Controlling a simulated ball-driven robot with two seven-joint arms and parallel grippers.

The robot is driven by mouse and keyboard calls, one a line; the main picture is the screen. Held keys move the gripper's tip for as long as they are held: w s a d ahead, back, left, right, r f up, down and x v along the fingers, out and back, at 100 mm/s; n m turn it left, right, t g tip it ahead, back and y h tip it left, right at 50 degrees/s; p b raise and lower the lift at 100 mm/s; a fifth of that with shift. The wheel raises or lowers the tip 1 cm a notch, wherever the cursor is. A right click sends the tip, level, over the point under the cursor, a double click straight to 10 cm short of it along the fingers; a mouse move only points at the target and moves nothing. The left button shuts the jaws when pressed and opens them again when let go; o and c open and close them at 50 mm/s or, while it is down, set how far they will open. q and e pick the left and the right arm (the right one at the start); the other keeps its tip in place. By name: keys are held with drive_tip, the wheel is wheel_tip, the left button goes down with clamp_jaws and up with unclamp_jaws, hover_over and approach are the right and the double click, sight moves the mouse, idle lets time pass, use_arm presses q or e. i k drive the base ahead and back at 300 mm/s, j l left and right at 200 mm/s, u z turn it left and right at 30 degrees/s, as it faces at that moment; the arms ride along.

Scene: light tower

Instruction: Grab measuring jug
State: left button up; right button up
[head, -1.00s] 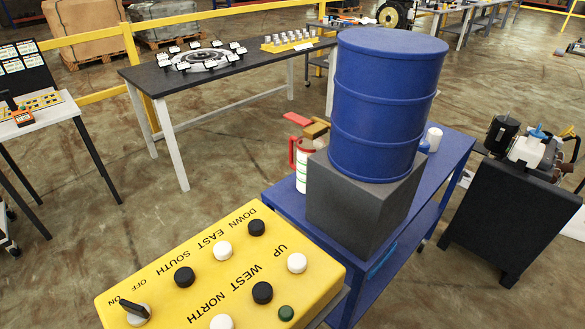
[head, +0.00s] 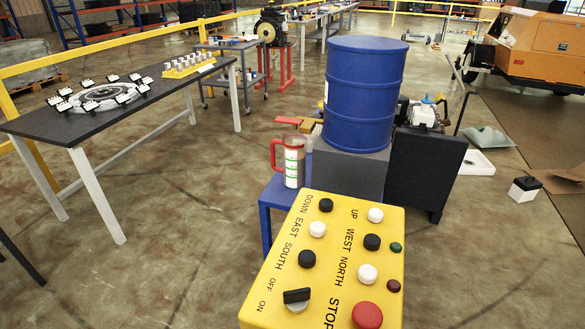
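The measuring jug (head: 292,162) is clear-walled with a red handle on its left side and green markings. It stands upright on the blue cart (head: 277,195), to the left of a grey block (head: 347,172). A blue drum (head: 362,95) sits on that block. Neither of my grippers shows in the head view.
A yellow control box (head: 325,255) with several buttons is close in front, below the jug. A dark table (head: 110,117) with a ring-shaped part stands at the left. A black panel (head: 425,165) stands right of the drum. Open floor (head: 170,220) lies left of the jug.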

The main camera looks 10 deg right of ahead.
sight(295, 146)
drive_tip(key=i+j+z, duration=0.15)
drive_tip(key=j+z, duration=0.2)
drive_tip(key=j, duration=0.65)
drive_tip(key=j+z, duration=0.35)
drive_tip(key=j, duration=0.6)
drive_tip(key=i+j+z, duration=0.35)
drive_tip(key=j, duration=0.25)
drive_tip(key=i+j+z, duration=0.2)
drive_tip(key=j, duration=0.15)
drive_tip(key=i+j+z, duration=0.15)
drive_tip(key=j, duration=0.2)
